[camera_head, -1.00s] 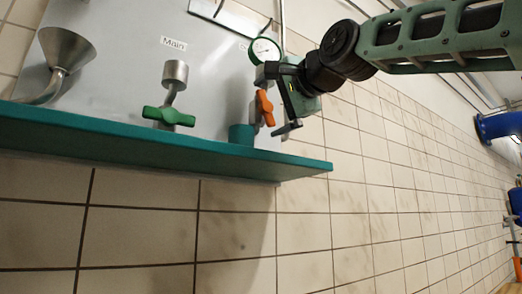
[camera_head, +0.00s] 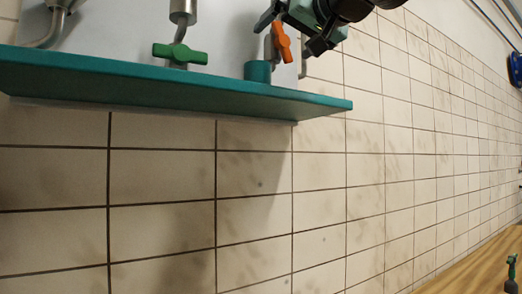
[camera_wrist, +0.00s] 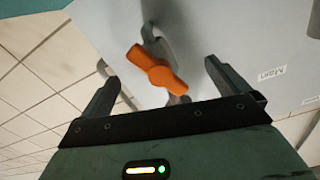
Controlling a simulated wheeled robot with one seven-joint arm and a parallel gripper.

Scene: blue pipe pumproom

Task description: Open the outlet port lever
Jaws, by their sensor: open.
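In the wrist view the orange lever (camera_wrist: 155,72) lies slantwise between and beyond my open fingers. My gripper (camera_head: 292,34) is open and empty at the top of the head view, with one finger on each side of the lever. It also shows in the wrist view (camera_wrist: 162,78), with a gap between each finger and the lever. I cannot tell exactly how deep the lever sits between the fingers.
A green lever (camera_head: 180,54) is on a pipe to the left. A label reading "Main" (camera_wrist: 272,73) is on the panel. The tiled wall below is clear.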

